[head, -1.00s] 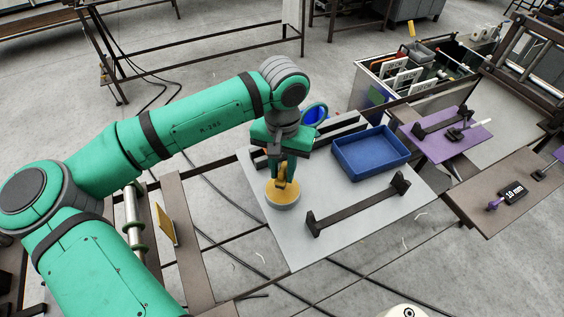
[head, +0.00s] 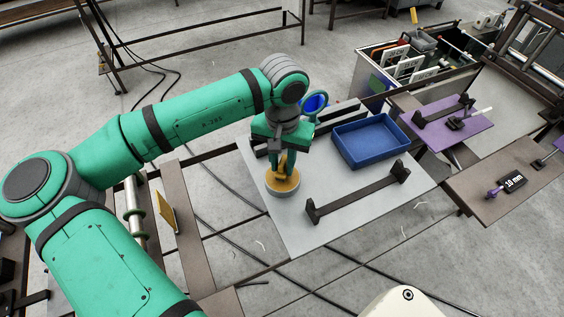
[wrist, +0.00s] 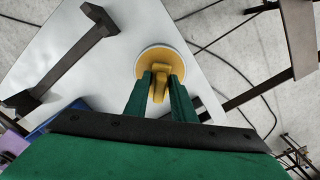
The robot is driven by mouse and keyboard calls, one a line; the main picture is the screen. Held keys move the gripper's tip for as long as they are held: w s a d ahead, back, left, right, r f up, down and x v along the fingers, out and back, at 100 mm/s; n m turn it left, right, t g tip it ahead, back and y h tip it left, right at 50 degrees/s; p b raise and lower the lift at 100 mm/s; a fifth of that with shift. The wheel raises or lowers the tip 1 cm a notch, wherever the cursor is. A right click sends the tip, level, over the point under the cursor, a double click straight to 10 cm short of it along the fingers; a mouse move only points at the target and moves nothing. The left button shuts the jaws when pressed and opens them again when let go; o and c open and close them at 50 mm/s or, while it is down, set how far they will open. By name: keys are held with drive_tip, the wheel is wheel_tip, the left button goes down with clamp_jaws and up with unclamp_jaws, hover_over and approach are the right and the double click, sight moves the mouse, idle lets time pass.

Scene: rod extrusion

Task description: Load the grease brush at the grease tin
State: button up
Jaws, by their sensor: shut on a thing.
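My gripper (head: 281,160) is shut on the yellow grease brush (head: 285,173), directly over the grease tin. The round tin (head: 281,192) with yellow-orange grease stands at the left side of the light grey board (head: 300,235). In the wrist view, the brush (wrist: 160,83) sits between my gripper's two green fingers (wrist: 160,86), with the tin (wrist: 145,61) behind it. The brush's lower end overlaps the grease surface; I cannot tell how deep it sits. The bristles are hidden.
A black bar stand (head: 358,191) lies on the board right of the tin. A blue tray (head: 371,141) stands behind it. Cables run across the floor.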

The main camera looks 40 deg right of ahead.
sight(282, 162)
drive_tip(key=shift+w+f, duration=0.1)
drive_tip(key=shift+f, duration=0.5)
idle(1.0)
drive_tip(key=shift+s, duration=0.2)
idle(0.4)
drive_tip(key=shift+w+r, duration=0.1)
drive_tip(key=shift+r, duration=3.4)
